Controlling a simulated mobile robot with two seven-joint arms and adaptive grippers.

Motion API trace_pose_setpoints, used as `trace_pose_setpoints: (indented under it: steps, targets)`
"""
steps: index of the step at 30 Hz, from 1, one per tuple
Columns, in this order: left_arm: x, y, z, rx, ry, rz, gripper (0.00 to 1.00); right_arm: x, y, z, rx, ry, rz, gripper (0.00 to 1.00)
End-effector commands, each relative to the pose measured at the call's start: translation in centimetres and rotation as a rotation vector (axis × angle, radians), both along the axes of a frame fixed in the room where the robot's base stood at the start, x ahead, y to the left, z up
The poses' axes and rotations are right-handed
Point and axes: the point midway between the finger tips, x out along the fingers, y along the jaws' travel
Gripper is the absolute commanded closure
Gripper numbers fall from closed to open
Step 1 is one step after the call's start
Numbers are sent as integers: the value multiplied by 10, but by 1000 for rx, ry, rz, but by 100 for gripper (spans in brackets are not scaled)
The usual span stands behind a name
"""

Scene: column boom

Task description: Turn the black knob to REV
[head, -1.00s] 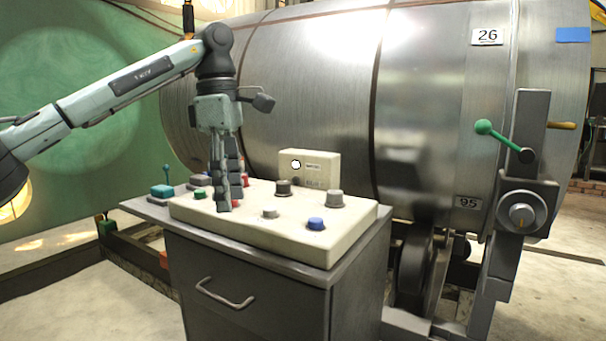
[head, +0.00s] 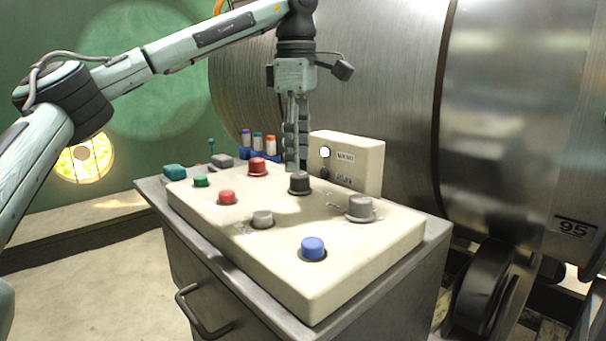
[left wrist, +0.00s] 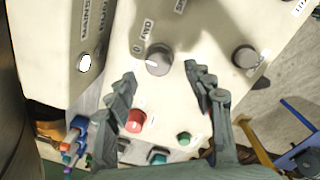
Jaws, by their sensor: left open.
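The black knob (head: 300,183) stands upright on the cream control panel (head: 290,280), towards its back edge. In the left wrist view it is the round knob (left wrist: 158,60) with a pointer line, looking greyer there, beside small printed labels. I cannot read REV or tell the pointer's setting. My left gripper (head: 297,168) points down over the black knob. In the left wrist view its two fingers (left wrist: 160,72) are spread, with the knob between and slightly beyond the tips. I cannot tell whether they touch it. My right gripper is in neither view.
A red knob (head: 257,166), a green button (head: 201,181), a smaller red button (head: 227,197), grey knobs (head: 360,206) and a blue button (head: 312,247) surround it. A box with a white lamp (head: 325,152) rises close behind. A large metal drum (head: 370,90) stands beyond.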

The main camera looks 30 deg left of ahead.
Motion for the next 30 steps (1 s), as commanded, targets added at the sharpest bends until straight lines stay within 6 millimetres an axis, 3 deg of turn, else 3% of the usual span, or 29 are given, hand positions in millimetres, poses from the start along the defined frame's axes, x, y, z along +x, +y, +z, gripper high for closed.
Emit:
trace_pose_setpoints:
  steps: [3,9,19,30]
  targets:
    - [0,0,-21,0,2,0,47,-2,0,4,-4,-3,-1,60]
    - [1,0,-40,0,1,1,47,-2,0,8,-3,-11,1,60]
    - [1,0,-44,-1,0,1,49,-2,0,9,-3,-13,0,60]
    - [1,0,-43,-1,0,0,95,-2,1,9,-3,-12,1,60]
